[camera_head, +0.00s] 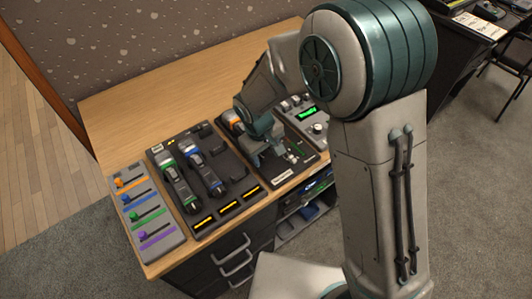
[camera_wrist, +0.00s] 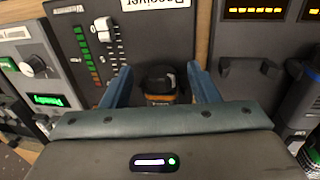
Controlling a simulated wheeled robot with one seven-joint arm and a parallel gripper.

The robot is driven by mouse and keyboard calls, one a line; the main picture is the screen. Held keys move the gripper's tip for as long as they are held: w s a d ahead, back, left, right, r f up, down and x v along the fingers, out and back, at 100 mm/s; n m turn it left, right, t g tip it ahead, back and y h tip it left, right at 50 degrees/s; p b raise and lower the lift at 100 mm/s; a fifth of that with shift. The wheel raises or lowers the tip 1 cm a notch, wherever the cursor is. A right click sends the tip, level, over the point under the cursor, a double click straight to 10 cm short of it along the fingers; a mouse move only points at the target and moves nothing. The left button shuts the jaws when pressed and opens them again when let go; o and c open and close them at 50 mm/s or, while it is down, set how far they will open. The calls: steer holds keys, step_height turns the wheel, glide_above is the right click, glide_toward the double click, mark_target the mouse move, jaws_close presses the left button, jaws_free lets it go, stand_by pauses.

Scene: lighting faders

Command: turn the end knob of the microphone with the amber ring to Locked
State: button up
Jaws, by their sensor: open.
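The microphone with the amber ring (camera_head: 232,117) lies on the dark Receiver panel (camera_head: 283,177), mostly hidden behind my arm in the head view. In the wrist view its dark end (camera_wrist: 158,76) and amber band (camera_wrist: 159,98) show between my fingers. The rest of it is hidden below my gripper's body. My gripper (camera_wrist: 160,84) is open, with one finger on each side of the microphone and visible gaps between. In the head view my gripper (camera_head: 268,152) is low over the panel. The knob's setting is not readable.
A charger tray (camera_head: 222,212) holds microphones with green (camera_head: 170,166) and blue (camera_head: 202,170) rings. A panel of coloured faders (camera_head: 147,218) lies at the left. A unit with a green display (camera_head: 307,113) stands to the right. The desk's back left (camera_head: 140,100) is clear.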

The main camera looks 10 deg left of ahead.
steer(key=shift+f, duration=0.45)
steer(key=c, duration=1)
steer(key=shift+r, duration=0.1)
steer(key=shift+d+p, duration=0.1)
steer(key=shift+p, duration=0.2)
steer(key=shift+w+d+g+y+p, duration=0.1)
steer(key=shift+w+g+y+p, duration=0.05)
steer(key=shift+g+y+p, duration=0.5)
steer(key=shift+w+d+g+y+p, duration=0.1)
steer(key=shift+g+y+p, duration=0.8)
steer(key=shift+g, duration=0.25)
